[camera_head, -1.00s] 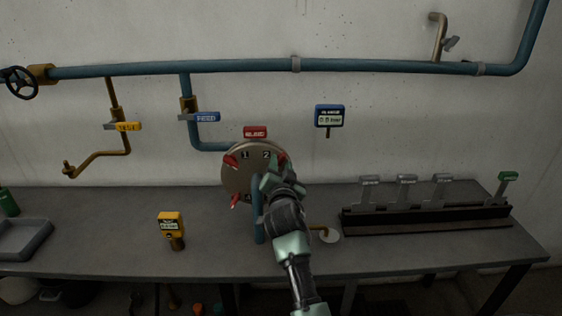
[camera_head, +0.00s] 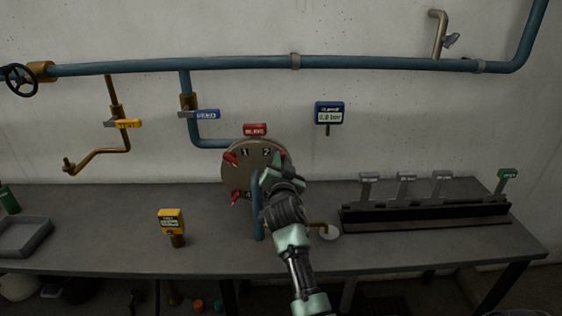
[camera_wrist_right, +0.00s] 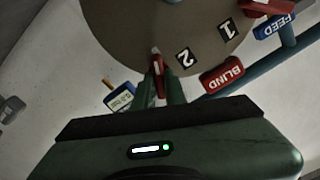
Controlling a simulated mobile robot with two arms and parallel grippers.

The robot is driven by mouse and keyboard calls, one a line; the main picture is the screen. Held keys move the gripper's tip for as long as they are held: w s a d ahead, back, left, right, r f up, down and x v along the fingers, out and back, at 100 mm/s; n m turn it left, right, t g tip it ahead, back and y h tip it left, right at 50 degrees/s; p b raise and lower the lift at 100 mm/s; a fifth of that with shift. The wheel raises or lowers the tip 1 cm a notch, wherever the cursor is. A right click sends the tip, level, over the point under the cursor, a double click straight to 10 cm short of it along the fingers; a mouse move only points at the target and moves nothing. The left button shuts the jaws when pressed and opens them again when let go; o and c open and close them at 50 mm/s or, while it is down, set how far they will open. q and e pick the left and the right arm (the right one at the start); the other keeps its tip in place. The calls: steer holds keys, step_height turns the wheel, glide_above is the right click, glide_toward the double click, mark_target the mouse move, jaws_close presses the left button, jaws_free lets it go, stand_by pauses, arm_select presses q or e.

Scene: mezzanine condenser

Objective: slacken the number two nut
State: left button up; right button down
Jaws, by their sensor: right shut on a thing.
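The round grey-brown blind plate (camera_head: 258,157) faces me at the wall end of the blue pipe, with numbers 1 and 2 on it. The number two nut is a red wing nut (camera_wrist_right: 157,62) beside the "2", seen from close in the right wrist view. My right gripper (camera_wrist_right: 159,78) is shut on it, one finger on each side. In the head view my right gripper (camera_head: 279,172) and wrist cover the plate's right side and most of that nut. Other red nuts (camera_head: 231,158) show on the plate's left side. My left gripper is out of view.
A blue pressure gauge (camera_head: 329,113) reading about 0.0 bar hangs on the wall. Blue feed (camera_head: 206,114) and yellow (camera_head: 127,123) valve handles are to the left. A yellow device (camera_head: 172,226) stands on the bench, and a lever rack (camera_head: 425,217) is at right.

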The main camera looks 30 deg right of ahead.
steer(key=shift+w+a+f+n+p, duration=0.15)
steer(key=shift+n+p, duration=0.25)
steer(key=shift+n, duration=3.3)
steer(key=shift+a+f+n+p, duration=0.1)
steer(key=shift+n+p, duration=0.3)
steer(key=shift+n, duration=3.3)
steer(key=c, duration=1.5)
jaws_free()
steer(key=shift+r, duration=0.1)
steer(key=shift+o, duration=0.2)
